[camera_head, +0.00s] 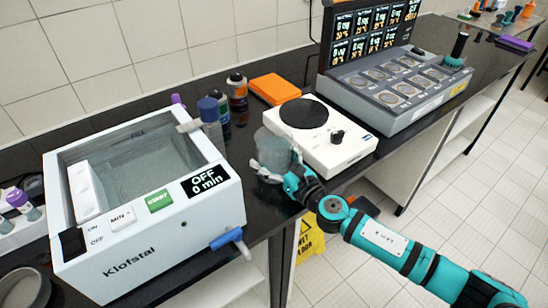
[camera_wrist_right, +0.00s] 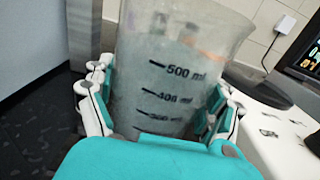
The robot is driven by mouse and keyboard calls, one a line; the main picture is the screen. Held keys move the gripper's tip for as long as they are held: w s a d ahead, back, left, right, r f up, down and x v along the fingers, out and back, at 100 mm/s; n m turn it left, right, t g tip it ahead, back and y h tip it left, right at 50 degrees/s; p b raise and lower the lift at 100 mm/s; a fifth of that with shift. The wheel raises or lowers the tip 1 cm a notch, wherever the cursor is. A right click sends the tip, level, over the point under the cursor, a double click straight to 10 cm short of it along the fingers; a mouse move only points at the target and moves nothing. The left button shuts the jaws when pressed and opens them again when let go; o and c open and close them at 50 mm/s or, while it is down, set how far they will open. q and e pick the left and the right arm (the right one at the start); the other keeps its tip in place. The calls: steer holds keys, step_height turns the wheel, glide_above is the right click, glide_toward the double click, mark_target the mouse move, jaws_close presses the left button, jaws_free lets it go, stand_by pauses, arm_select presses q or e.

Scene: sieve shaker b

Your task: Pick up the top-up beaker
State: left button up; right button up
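The top-up beaker (camera_head: 272,147) is a clear, greyish graduated beaker, upright near the front edge of the black bench, between the Klofstal bath and the white hotplate. In the right wrist view the beaker (camera_wrist_right: 165,75) fills the middle, with marks up to 500 ml. My right gripper (camera_head: 268,172) comes from the right. Its white fingers lie on both sides of the beaker wall and appear to touch it in the wrist view (camera_wrist_right: 160,112). Whether the beaker's base rests on the bench is hard to tell. My left gripper is not in view.
The Klofstal water bath (camera_head: 140,250) shows OFF, 0 min. Close behind the beaker are a white hotplate stirrer (camera_head: 345,152), dark bottles (camera_head: 238,95) and an orange box (camera_head: 275,88). A grey multi-well instrument (camera_head: 400,85) stands farther right. A yellow floor sign (camera_head: 310,238) is below.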

steer(key=c, duration=1.2)
steer(key=shift+o, duration=0.2)
steer(key=shift+r, duration=0.1)
steer(key=shift+r, duration=0.1)
